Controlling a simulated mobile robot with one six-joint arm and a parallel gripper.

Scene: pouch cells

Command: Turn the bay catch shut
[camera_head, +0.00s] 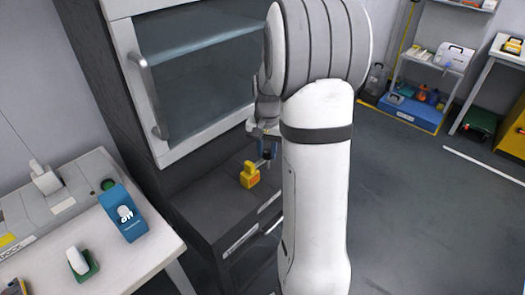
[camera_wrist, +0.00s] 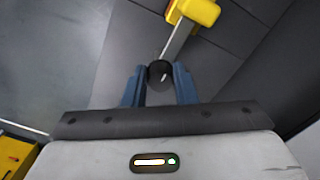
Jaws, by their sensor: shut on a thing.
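The bay catch (camera_head: 250,175) is a yellow block on the dark ledge below the glass-fronted bay, with a grey lever ending in a dark round knob. The yellow body shows at the top of the wrist view (camera_wrist: 199,12), and its grey lever (camera_wrist: 178,42) runs down to the knob (camera_wrist: 159,74). My gripper (camera_head: 267,156) is at the knob end of the lever, right of the yellow body in the head view. In the wrist view its blue fingers (camera_wrist: 158,86) stand on both sides of the knob, shut on it. My arm hides part of the bay's right side.
The bay's glass door (camera_head: 195,75) with a light frame and bar handle stands behind the catch. A white table (camera_head: 120,260) at the left holds a blue box (camera_head: 123,213). Shelves (camera_head: 425,75) stand at the back right. Open floor lies right of my arm.

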